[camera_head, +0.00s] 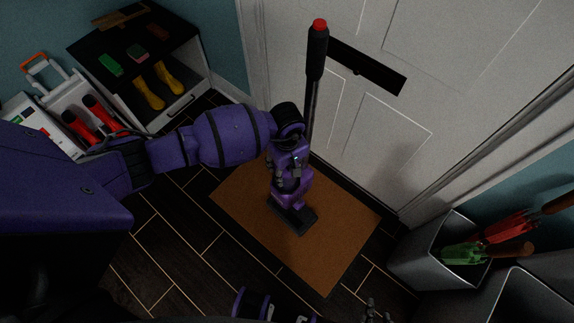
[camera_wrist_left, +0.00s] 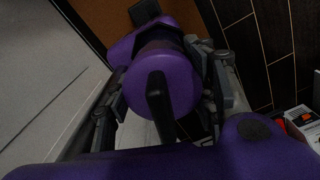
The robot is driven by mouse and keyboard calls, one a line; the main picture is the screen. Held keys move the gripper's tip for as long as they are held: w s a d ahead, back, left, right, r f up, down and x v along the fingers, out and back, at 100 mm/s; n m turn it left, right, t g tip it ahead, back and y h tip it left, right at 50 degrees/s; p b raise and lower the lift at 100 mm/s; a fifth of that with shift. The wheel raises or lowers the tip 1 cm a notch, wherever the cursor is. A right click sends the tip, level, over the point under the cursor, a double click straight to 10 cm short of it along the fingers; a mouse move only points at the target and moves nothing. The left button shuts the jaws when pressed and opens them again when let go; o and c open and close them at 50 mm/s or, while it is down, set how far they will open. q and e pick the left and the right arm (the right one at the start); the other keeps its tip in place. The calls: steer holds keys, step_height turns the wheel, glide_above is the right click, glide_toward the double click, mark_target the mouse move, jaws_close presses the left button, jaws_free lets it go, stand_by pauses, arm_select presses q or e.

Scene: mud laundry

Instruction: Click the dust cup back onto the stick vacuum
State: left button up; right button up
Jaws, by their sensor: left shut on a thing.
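The stick vacuum stands upright in front of the white door. Its dark handle (camera_head: 317,55) has a red tip, and its black floor head (camera_head: 294,217) is on the brown mat. My left gripper (camera_head: 286,180) is at the vacuum's lower purple body. In the left wrist view, the left gripper (camera_wrist_left: 168,100) has its fingers on both sides of a purple cylinder, which looks like the dust cup (camera_wrist_left: 178,72), and is shut on it. A dark bar stands in front of the cup. Whether the cup is seated is hidden. My right gripper (camera_head: 375,312) barely shows at the bottom edge.
The brown mat (camera_head: 345,228) lies on dark floor tiles. A black-topped shelf (camera_head: 178,40) with yellow boots (camera_head: 168,77) stands at back left. The door (camera_head: 385,135) is close behind the vacuum.

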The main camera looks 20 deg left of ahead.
stand_by(0.4)
arm_select(q)
steer(key=shift+f, duration=0.15)
arm_select(e)
steer(key=shift+s+d+f, duration=0.1)
steer(key=shift+s+f, duration=0.1)
steer(key=shift+s, duration=0.35)
arm_select(q)
steer(key=shift+f, duration=0.1)
arm_select(e)
steer(key=shift+w, duration=0.2)
arm_select(q)
steer(key=o, duration=1.3)
arm_select(e)
steer(key=shift+w, duration=0.25)
arm_select(q)
steer(key=shift+o, duration=0.6)
arm_select(e)
steer(key=shift+s, duration=0.1)
